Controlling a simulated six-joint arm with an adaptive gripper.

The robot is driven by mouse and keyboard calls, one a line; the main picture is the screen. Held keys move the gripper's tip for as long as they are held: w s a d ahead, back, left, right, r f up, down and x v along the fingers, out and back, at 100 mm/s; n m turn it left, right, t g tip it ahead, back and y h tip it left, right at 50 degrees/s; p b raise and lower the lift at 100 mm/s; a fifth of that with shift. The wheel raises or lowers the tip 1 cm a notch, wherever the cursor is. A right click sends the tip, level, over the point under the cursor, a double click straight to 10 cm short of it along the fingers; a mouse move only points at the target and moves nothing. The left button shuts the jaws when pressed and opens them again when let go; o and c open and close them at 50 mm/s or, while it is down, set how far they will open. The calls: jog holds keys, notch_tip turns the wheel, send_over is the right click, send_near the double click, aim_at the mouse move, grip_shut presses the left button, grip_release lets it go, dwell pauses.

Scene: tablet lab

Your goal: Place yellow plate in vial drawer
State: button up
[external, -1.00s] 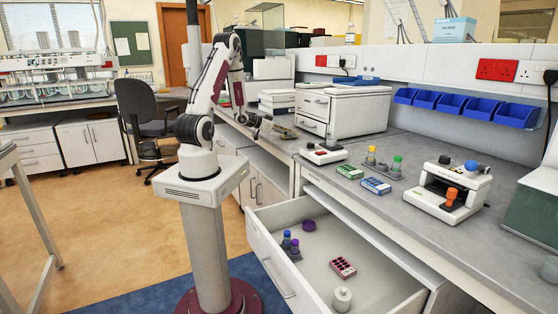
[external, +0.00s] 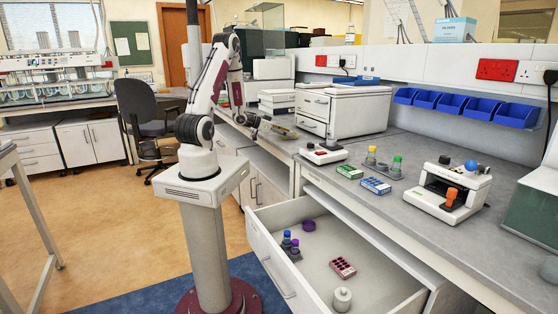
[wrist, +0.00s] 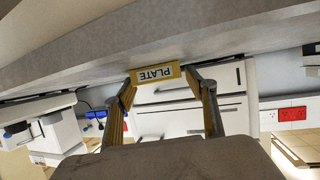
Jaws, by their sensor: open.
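The yellow plate (wrist: 155,74), marked "PLATE", appears upside down in the wrist view, between the tips of my gripper (wrist: 158,80). The two fingers stand apart at either end of it; I cannot tell whether they touch it. In the external view my gripper (external: 267,127) is low at the bench by the plate (external: 284,132), which is small and partly hidden there. The vial drawer (external: 318,264) is pulled open below the bench, to the right of my base column.
The drawer holds blue and purple capped vials (external: 290,245), a purple disc (external: 309,225), a red rack (external: 343,267) and a white jar (external: 342,299). A white drawer cabinet (external: 345,111) stands behind the plate. Green and blue boxes (external: 375,186) lie on the bench above the drawer.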

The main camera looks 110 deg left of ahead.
jog(key=shift+v, duration=2.15)
jog(key=shift+w, duration=0.1)
jog(key=shift+w+d+r, duration=0.1)
jog(key=shift+w+r, duration=0.1)
jog(key=shift+w, duration=0.3)
jog(key=w+d+r+m+g, duration=0.2)
jog(key=w+d+r+g, duration=0.15)
jog(key=w+r, duration=0.35)
jog(key=w+d+r+m+h, duration=0.1)
jog(key=w+d+r, duration=0.2)
jog(key=d, duration=0.3)
jog(key=w+d+r, duration=0.3)
jog(key=d, duration=0.4)
jog(key=s+d+r+m+h, duration=0.1)
jog(key=s+d+h, duration=0.1)
jog(key=d, duration=0.7)
jog(key=s+d+r+m+g+h, duration=0.1)
jog(key=s+d, duration=0.4)
jog(key=d, duration=0.5)
jog(key=s+d+r+m+g+h, duration=0.1)
jog(key=s+d+h, duration=0.2)
jog(key=d, duration=0.7)
jog(key=shift+s+r+m, duration=0.2)
jog(key=shift+s+m, duration=0.1)
jog(key=shift+s, duration=0.3)
jog(key=o, duration=0.9)
jog(key=shift+d, duration=0.1)
